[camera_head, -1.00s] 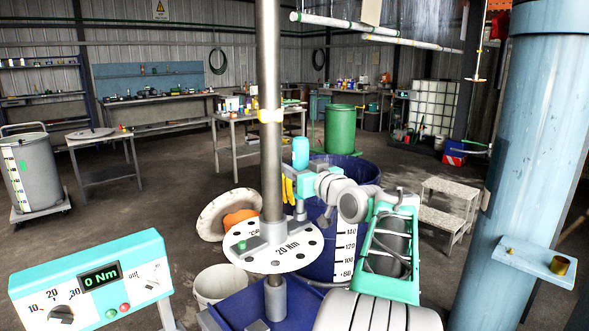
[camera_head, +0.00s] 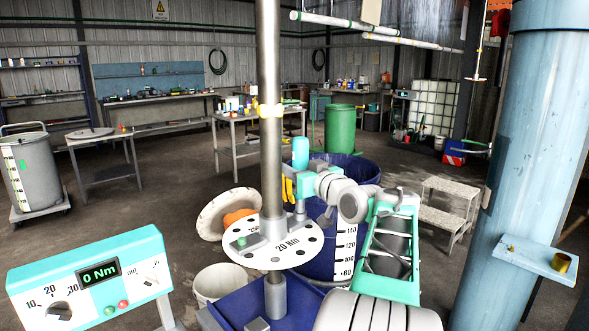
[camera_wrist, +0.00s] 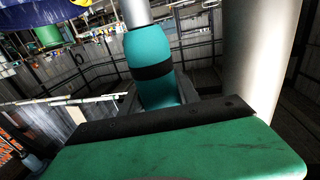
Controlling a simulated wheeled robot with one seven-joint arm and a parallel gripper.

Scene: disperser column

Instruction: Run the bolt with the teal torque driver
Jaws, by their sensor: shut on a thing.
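The teal torque driver (camera_head: 300,153) stands upright by the steel column in the head view. My gripper (camera_head: 297,187) is shut on it. In the wrist view the driver (camera_wrist: 150,62) shows as a teal body with a black band, close beside the column (camera_wrist: 250,50). The white round plate (camera_head: 258,253) marked "20 Nm" surrounds the column below the gripper. The driver's tip and the bolt under it are too small or hidden to make out. The control box (camera_head: 95,285) at the lower left reads "0 Nm".
A blue drum (camera_head: 350,172) stands behind my arm, and a white bucket (camera_head: 219,283) is left of the blue base. A thick light-blue pillar (camera_head: 535,150) with a small shelf (camera_head: 540,262) stands at the right. Open floor lies to the left.

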